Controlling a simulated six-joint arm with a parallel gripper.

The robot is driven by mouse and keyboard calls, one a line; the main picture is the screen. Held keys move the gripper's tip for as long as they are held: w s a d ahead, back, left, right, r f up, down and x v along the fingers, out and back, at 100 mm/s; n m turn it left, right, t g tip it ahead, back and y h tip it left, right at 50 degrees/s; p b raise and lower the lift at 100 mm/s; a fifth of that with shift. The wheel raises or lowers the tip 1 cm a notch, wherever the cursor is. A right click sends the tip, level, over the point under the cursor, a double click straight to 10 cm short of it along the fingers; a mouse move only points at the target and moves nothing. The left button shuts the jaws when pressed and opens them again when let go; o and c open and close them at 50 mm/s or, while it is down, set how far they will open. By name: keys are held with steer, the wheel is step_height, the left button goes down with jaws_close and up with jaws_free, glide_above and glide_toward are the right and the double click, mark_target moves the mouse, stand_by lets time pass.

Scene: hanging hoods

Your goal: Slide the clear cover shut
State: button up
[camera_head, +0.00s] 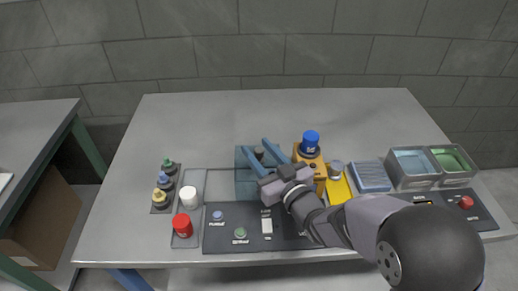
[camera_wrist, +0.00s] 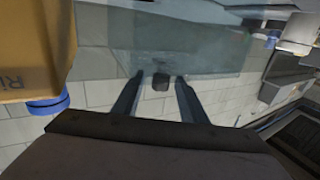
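The clear cover (camera_head: 246,183) is a bluish see-through panel near the middle of the bench, left of an orange box. In the wrist view the cover (camera_wrist: 215,50) spans the top, with a small dark knob (camera_wrist: 161,83) on it. My gripper (camera_head: 254,147) is at the cover, its two fingers spread with the knob (camera_head: 259,153) between them. In the wrist view the gripper (camera_wrist: 160,77) is open, with a visible gap on each side of the knob. The cover's right part is hidden behind my gripper in the head view.
The orange box (camera_head: 316,163) with a blue cap (camera_head: 311,138) stands close to the right of my gripper. A button panel (camera_head: 218,242) lies in front. Grey bins (camera_head: 410,180) stand right. The bench's back is clear.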

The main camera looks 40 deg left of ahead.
steer(key=shift+a, duration=0.1)
steer(key=shift+c, duration=0.6)
jaws_close()
steer(key=shift+w+d+b, duration=0.3)
steer(key=shift+w+d, duration=1.15)
steer(key=shift+w, duration=0.1)
steer(key=shift+o, duration=0.6)
jaws_free()
steer(key=shift+d, duration=0.15)
steer(key=b+v, duration=0.1)
steer(key=v, duration=0.6)
